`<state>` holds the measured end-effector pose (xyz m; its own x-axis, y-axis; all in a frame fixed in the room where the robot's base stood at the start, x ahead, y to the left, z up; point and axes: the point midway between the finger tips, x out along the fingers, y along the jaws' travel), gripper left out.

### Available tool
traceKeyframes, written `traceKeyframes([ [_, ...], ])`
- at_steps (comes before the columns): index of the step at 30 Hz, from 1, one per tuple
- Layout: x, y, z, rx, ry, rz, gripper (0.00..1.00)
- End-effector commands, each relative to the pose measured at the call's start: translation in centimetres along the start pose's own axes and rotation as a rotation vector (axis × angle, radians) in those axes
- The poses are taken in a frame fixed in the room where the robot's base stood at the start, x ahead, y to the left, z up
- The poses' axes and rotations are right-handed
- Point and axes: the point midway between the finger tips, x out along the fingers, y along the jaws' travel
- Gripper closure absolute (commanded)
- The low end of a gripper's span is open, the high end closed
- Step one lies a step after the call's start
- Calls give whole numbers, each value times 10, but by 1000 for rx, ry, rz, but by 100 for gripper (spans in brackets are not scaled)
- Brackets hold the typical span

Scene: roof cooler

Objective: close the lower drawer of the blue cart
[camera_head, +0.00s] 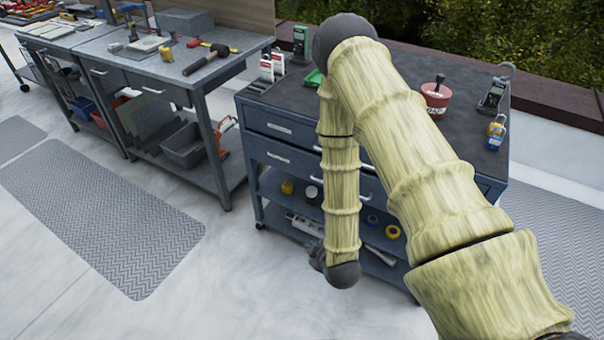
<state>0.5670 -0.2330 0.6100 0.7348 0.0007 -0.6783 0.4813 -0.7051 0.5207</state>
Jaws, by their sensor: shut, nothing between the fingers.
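The blue cart (256,200) stands at the centre right with a dark top. Its upper drawer (275,125) and lower drawer (278,158) sit one above the other on the front. The visible left part of the lower drawer's front looks about flush with the upper one; my arm hides much of both fronts, so any small gap cannot be told. My gripper (316,257) is low in front of the cart's open shelves, below the lower drawer. It is small, dark and partly hidden behind my wrist. It is shut and empty.
Tape rolls (392,232) and other items lie on the cart's lower shelves. A red pot (436,97), meters and small boxes stand on top. A grey workbench (170,70) with a hammer is at the left. The floor by the grey mat (105,215) is clear.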

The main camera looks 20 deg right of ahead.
Motion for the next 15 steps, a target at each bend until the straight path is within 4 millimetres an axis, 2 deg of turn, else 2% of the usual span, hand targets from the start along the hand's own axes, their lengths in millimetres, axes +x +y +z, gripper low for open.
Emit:
traceKeyframes([
  [1, 20, 11, -7, -73, 51, 65, 100],
  [6, 48, 65, -47, -352, 179, 321, 100],
  [12, 56, 114, -81, -595, 226, 589, 100],
  [15, 55, 129, -91, -665, 226, 674, 100],
])
